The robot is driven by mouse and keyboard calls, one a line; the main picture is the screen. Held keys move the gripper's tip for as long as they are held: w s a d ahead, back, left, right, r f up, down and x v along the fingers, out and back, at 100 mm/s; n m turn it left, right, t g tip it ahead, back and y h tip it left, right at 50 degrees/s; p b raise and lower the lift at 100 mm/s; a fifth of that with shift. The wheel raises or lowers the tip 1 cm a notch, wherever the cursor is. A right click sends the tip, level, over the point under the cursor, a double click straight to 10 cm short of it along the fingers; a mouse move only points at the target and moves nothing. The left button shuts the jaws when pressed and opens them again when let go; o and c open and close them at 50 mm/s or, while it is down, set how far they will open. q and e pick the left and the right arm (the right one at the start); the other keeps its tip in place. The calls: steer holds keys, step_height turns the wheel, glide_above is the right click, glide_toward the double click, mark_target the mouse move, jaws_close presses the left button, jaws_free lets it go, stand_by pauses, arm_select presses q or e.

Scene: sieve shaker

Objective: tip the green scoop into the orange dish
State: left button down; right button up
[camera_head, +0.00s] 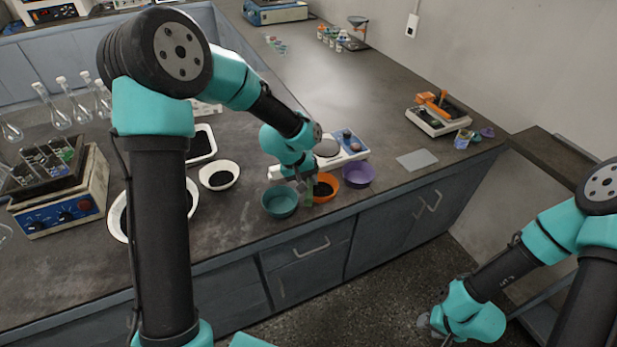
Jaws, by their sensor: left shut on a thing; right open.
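The orange dish (334,195) stands near the front edge of the bench with dark material in it. My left gripper (307,183) is shut on the green scoop (311,192), at the left side of the orange dish. The scoop is small and partly hidden by the gripper; I cannot tell its tilt or whether anything is in it. My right gripper (432,325) is open and empty, low at the lower right, off the bench and in front of the cabinets.
A teal bowl (280,203) stands left of the orange dish and a purple bowl (358,176) right of it. A white device (345,150) sits behind them. A white bowl (219,168) with dark contents and a white tray (203,134) are further left. A grey plate (417,160) lies right.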

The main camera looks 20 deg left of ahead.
arm_select(q)
steer(key=shift+f+y, duration=0.6)
steer(key=shift+d+r+g+y, duration=0.15)
steer(key=shift+g+y, duration=0.45)
steer(key=shift+y, duration=0.7)
steer(key=shift+w+r+y, duration=0.1)
steer(key=shift+r+y, duration=0.05)
steer(key=shift+y, duration=0.35)
steer(key=shift+r+g+y, duration=0.2)
steer(key=shift+g+y, duration=0.2)
steer(key=shift+y, duration=0.3)
steer(key=shift+d, duration=0.1)
steer(key=shift+r+y, duration=0.15)
steer(key=shift+y, duration=0.45)
steer(key=shift+d, duration=0.1)
steer(key=shift+w+d+r+g+y, duration=0.15)
steer(key=shift+g+y, duration=0.25)
steer(key=shift+y, duration=0.3)
